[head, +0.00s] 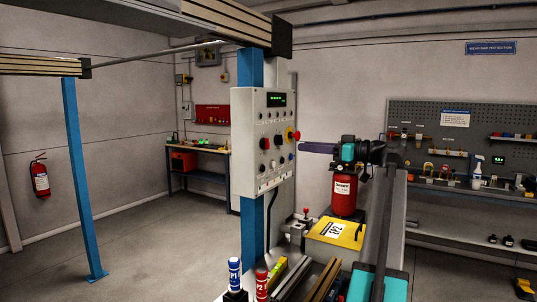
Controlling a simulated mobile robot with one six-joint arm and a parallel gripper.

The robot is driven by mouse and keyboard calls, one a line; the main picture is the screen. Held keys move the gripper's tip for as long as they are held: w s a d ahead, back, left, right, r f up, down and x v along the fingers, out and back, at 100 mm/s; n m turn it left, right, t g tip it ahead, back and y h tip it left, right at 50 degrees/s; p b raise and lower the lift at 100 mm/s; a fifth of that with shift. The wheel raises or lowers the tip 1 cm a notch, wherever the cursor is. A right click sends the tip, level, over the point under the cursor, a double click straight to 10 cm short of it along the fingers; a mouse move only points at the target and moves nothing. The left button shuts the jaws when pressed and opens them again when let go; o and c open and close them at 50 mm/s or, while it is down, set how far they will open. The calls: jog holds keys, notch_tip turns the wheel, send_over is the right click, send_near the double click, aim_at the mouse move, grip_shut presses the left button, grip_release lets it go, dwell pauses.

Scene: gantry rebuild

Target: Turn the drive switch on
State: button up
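A light grey control panel (249,160) is mounted on a blue post in the middle of the head view. It has a small display with green digits (276,100) and several knobs and buttons. My gripper (303,147) points left towards the panel's right edge. Its fingers show edge-on, so their opening is unclear, as is any contact.
Blue and red marked cylinders (235,274) stand at the bottom. A workbench (200,149) is behind the panel, and tool shelves stand at right. The floor at left is clear around a blue post.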

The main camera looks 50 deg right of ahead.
jog(key=shift+s+d, duration=0.1)
jog(key=shift+s, duration=0.1)
jog(key=shift+w, duration=0.15)
jog(key=p, duration=0.4)
send_near(266, 144)
jog(key=w, duration=0.5)
jog(key=shift+w+a+r+p, duration=0.1)
jog(key=shift+w+a+p, duration=0.15)
jog(key=shift+w, duration=0.25)
jog(key=shift+w+a+r+p, duration=0.1)
jog(key=shift+w+a+p, duration=0.05)
jog(key=shift+w+a, duration=0.3)
jog(key=shift+d, duration=0.1)
grip_shut()
